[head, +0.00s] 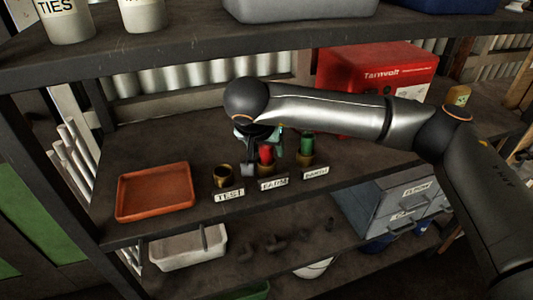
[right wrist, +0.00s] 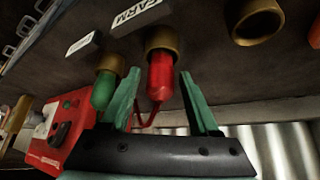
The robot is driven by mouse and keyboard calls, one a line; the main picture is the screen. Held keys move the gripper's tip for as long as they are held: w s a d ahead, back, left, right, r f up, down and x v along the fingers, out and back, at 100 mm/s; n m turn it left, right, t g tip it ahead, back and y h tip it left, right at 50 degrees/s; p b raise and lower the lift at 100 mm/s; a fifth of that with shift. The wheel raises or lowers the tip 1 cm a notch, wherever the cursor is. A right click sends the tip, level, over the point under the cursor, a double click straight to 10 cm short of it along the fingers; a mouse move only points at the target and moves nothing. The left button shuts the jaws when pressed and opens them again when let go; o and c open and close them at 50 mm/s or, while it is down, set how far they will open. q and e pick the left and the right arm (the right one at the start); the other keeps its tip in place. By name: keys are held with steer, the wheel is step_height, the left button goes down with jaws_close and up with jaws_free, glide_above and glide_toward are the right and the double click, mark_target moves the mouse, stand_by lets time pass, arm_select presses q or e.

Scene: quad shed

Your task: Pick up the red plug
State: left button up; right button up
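The red plug (head: 266,153) stands upright in a brass socket behind the middle label, on the middle shelf. In the right wrist view, which looks upside down, the red plug (right wrist: 160,75) sits in its socket (right wrist: 162,40) by the FARM label. My right gripper (head: 258,137) is at the plug, partly hidden by its own arm. In the right wrist view my right gripper (right wrist: 158,85) is open, its green fingers on either side of the red plug, with a visible gap on each side. My left gripper is not in view.
A green plug (head: 307,143) stands in the socket just right. An empty brass socket (head: 223,177) is left, behind the TEST label (head: 228,195). An orange tray (head: 155,215) lies farther left. A red Tarnvolt box (head: 380,75) stands behind. The upper shelf (head: 190,45) overhangs.

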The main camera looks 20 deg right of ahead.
jaws_close()
stand_by(0.5)
